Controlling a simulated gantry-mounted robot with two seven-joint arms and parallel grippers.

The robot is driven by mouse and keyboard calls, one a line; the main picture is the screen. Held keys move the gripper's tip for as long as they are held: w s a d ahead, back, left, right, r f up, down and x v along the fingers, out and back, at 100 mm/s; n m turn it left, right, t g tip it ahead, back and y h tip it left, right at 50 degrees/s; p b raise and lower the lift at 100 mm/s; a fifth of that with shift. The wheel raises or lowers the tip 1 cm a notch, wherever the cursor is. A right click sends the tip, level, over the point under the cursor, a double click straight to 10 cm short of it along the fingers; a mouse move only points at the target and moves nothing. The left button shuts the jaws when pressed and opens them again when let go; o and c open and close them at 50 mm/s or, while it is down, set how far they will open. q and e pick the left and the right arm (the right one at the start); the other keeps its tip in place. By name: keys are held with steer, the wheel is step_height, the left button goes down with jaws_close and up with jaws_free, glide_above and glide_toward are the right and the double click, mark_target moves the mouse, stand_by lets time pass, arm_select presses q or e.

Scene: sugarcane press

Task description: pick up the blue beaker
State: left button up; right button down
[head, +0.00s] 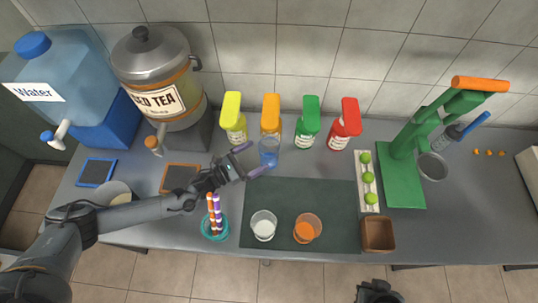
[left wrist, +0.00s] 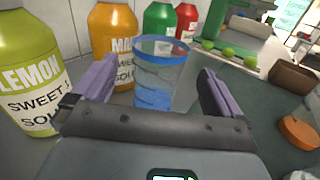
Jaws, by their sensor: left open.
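The blue beaker (head: 268,152) is clear with a blue rim and stands upright on the counter, in front of the orange bottle. In the left wrist view the beaker (left wrist: 158,85) is near the middle, framed by the two purple fingers. My left gripper (head: 251,160) is open, its fingers reaching toward the beaker from the left. I cannot tell whether they touch it. A dark part of my right arm (head: 378,292) shows at the bottom edge; its fingers cannot be made out.
Yellow (head: 233,120), orange (head: 270,113), green (head: 307,122) and red (head: 344,124) bottles stand close behind. A dark mat (head: 340,195) with two cups lies in front. A green press (head: 403,175) stands right; a straw cup (head: 214,232) stands by my left forearm.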

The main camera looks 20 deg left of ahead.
mark_target(265, 150)
arm_select(q)
steer(key=x, duration=0.5)
steer(key=c, duration=1.1)
steer(key=shift+o, duration=0.2)
steer(key=shift+r, duration=0.25)
